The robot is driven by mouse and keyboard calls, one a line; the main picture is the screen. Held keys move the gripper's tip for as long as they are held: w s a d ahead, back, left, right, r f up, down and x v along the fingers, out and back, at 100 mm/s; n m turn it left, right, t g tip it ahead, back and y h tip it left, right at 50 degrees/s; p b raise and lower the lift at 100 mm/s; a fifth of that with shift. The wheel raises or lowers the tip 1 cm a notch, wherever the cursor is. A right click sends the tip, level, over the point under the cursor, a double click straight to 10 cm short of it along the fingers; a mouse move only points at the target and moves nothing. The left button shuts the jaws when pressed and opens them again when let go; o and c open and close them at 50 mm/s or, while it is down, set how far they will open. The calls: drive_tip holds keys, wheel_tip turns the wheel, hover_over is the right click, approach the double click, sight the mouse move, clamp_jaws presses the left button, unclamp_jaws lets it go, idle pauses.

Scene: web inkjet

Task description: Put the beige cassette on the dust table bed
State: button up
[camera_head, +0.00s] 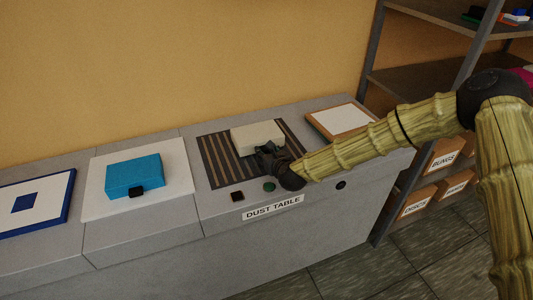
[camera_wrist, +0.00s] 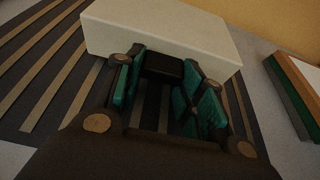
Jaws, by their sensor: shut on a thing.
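The beige cassette (camera_head: 258,136) is at the slatted dust table bed (camera_head: 218,165), over its back part, and looks flat and level. I cannot tell whether it rests on the slats or is slightly above them. In the wrist view the cassette (camera_wrist: 165,32) is a pale block with a black tab (camera_wrist: 161,68) on its near side. My gripper (camera_wrist: 158,85) is shut on that tab, its green finger pads on either side. In the head view my gripper (camera_head: 270,156) is in front of the cassette and hides the tab.
A blue cassette (camera_head: 134,175) with a black tab lies on a white panel to the left. A blue-edged board (camera_head: 55,205) lies further left. A wood-framed white tray (camera_head: 342,119) is to the right. A green button (camera_head: 269,187) and a dark knob (camera_head: 237,196) are on the counter's front.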

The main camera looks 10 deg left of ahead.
drive_tip(key=shift+s+d+f+b, duration=0.1)
drive_tip(key=shift+f+b, duration=0.3)
drive_tip(key=shift+b, duration=0.05)
drive_tip(key=o, duration=1.1)
drive_tip(key=shift+f, duration=0.1)
drive_tip(key=shift+o, duration=0.4)
drive_tip(key=shift+s+f, duration=0.1)
drive_tip(key=shift+f, duration=0.1)
drive_tip(key=shift+r+p, duration=0.55)
drive_tip(key=shift+p, duration=0.15)
drive_tip(key=shift+s+d, duration=0.15)
drive_tip(key=shift+d, duration=0.05)
drive_tip(key=b+v, duration=0.1)
drive_tip(key=v, duration=0.2)
drive_tip(key=b+v, duration=0.1)
drive_tip(key=v, duration=0.7)
drive_tip(key=shift+s+r+b, duration=0.1)
drive_tip(key=shift+r+b, duration=0.3)
drive_tip(key=shift+r, duration=0.1)
